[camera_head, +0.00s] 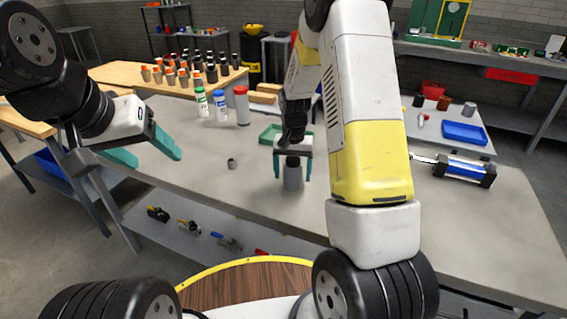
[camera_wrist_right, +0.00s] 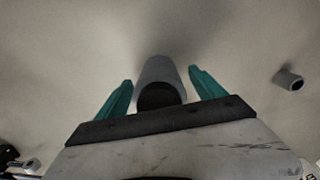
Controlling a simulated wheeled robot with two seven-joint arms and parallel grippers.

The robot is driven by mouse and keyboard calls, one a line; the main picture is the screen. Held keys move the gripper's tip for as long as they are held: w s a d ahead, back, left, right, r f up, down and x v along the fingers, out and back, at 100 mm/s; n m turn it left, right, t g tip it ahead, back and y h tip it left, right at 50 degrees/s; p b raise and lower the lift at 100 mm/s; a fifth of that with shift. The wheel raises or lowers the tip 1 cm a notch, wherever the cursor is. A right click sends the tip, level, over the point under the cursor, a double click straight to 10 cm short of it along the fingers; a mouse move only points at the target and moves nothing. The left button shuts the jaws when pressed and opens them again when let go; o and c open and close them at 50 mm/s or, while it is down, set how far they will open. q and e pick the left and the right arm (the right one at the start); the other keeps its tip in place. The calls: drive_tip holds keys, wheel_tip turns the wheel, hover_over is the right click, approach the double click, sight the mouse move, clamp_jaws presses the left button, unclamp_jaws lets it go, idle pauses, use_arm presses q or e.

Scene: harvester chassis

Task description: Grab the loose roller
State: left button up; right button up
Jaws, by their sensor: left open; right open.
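A grey roller (camera_head: 292,178) with a dark top end stands upright on the grey workbench (camera_head: 215,185). My right gripper (camera_head: 292,172) is over it, with one teal finger on each side of the roller. In the right wrist view the roller (camera_wrist_right: 160,75) lies between the two open fingers (camera_wrist_right: 161,84), with a visible gap on each side. My left gripper (camera_head: 154,158) is open and empty near the bench's left edge, well apart from the roller.
A small grey ring-like part (camera_head: 232,163) is on the bench left of the roller. Green-, blue- and red-capped bottles (camera_head: 221,105) stand behind. A green tray (camera_head: 271,134) is behind my right gripper. A blue cylinder assembly (camera_head: 464,171) lies to the right.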

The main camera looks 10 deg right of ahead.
drive_tip(key=shift+f, duration=0.2)
clamp_jaws()
drive_tip(key=shift+r, duration=0.2)
